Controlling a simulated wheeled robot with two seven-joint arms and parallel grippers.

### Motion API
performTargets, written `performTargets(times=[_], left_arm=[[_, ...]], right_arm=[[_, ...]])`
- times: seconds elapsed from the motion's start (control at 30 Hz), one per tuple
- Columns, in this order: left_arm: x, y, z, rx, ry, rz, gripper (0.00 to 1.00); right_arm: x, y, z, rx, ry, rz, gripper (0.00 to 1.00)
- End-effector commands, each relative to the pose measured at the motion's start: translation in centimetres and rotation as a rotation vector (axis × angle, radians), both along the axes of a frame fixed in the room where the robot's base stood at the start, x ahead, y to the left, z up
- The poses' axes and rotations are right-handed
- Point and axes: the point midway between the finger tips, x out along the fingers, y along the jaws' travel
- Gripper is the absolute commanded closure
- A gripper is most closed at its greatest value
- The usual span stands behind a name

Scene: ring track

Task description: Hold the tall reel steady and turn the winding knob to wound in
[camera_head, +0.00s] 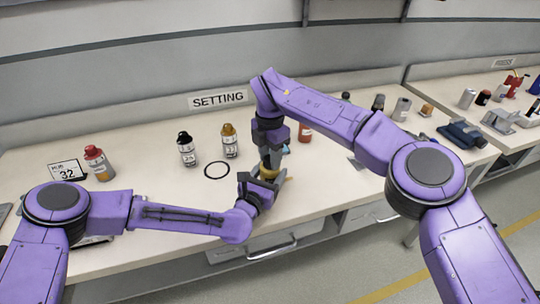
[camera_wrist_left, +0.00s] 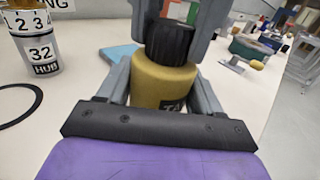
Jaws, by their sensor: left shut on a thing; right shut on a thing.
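The tall reel shows in the left wrist view as an upright yellow body (camera_wrist_left: 163,80) with a ribbed black winding knob (camera_wrist_left: 169,42) on top. My left gripper (camera_wrist_left: 160,92) is shut on the yellow body, one grey finger on each side. My right gripper (camera_head: 271,160) comes down from above. Its grey fingers flank the black knob in the left wrist view, and it is shut on the knob. In the head view the grippers hide most of the reel. The knob's exact turn cannot be read.
Bottles with a red cap (camera_head: 98,163), a black cap (camera_head: 187,149) and an orange cap (camera_head: 230,141) stand to the left. A red bottle (camera_head: 305,131) stands behind the grippers.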

Motion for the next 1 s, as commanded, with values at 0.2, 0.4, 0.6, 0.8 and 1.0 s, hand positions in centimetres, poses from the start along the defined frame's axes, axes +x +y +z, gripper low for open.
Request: performTargets(times=[0.2,0.4,0.6,0.8,1.0], left_arm=[[-0.09,-0.06,-0.07,0.000,0.001,-0.002,0.71],[-0.09,-0.06,-0.07,0.000,0.001,-0.002,0.71],[-0.09,-0.06,-0.08,0.000,0.001,-0.002,0.71],[-0.09,-0.05,-0.08,0.000,0.002,-0.002,0.71],[-0.09,-0.05,-0.08,0.001,0.002,-0.002,0.71]], right_arm=[[0.12,-0.13,0.01,-0.001,-0.003,-0.198,0.93],[0.12,-0.15,0.01,0.000,-0.004,-0.353,0.93],[0.11,-0.15,0.02,-0.001,-0.004,-0.465,0.93],[0.12,-0.16,0.04,0.000,-0.005,-0.529,0.93],[0.12,-0.16,0.04,0.000,-0.005,-0.554,0.93]])
